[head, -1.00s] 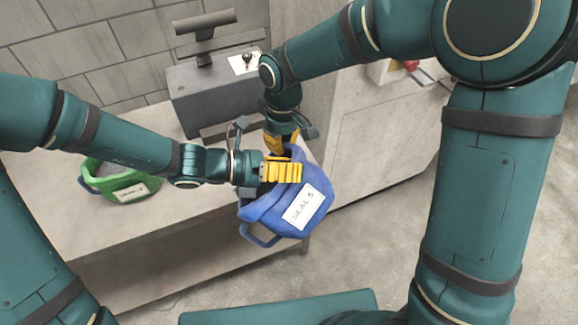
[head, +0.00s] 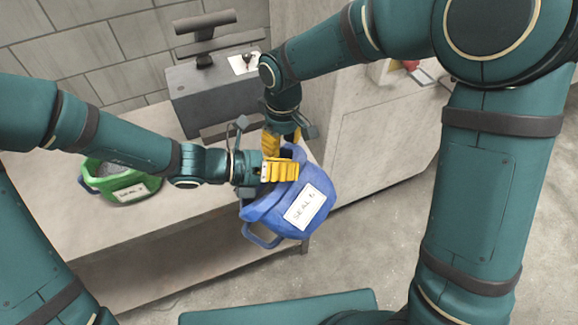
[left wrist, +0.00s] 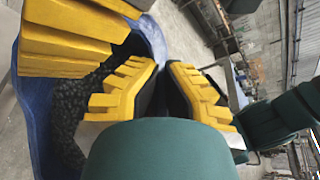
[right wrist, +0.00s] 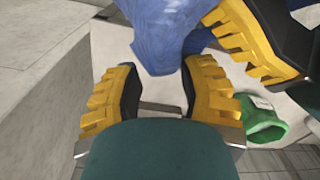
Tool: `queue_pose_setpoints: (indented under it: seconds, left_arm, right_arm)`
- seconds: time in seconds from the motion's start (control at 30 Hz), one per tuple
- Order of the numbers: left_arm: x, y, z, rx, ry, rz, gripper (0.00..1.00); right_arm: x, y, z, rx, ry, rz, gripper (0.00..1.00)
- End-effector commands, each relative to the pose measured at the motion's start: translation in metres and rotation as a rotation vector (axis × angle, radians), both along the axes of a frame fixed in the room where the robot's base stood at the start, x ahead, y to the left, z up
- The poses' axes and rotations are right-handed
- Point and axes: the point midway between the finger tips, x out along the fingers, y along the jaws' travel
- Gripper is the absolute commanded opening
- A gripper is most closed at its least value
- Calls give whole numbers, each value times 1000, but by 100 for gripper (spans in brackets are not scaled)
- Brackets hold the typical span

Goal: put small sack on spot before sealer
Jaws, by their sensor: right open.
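A blue sack (head: 262,208) with dark contents and a white label reading SEAL hangs tilted at the bench's front right edge. My left gripper (head: 281,170) is at its mouth; in the left wrist view its fingers (left wrist: 162,95) are close together with the blue rim running between them. My right gripper (head: 283,140) is just behind the sack's mouth; in the right wrist view its fingers (right wrist: 160,95) are apart, with blue cloth beyond the tips. The grey sealer (head: 212,92) stands at the back of the bench. The spot before it cannot be made out.
A green sack (head: 122,182), also labelled, sits on the bench (head: 165,215) at the left, behind my left arm. A pale cabinet (head: 385,140) stands right of the bench. The bench between green sack and sealer is clear.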

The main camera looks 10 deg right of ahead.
Motion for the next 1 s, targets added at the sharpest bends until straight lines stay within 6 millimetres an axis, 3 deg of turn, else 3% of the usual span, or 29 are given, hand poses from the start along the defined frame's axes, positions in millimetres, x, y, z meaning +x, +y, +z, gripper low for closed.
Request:
queue_pose_setpoints:
  seconds: [0.27, 0.7, 1.0]
  left_arm:
    - [0, -1, 1, -3, -2, -1, 0]
    - [0, -1, 1, -3, -2, -1, 0]
    - [0, -1, 1, -3, -2, -1, 0]
  right_arm:
    - [1, -1, 21, 1, -3, -1, 39]
    - [3, -3, 97, 2, -2, 1, 39]
    - [4, -4, 118, 2, -1, -2, 39]
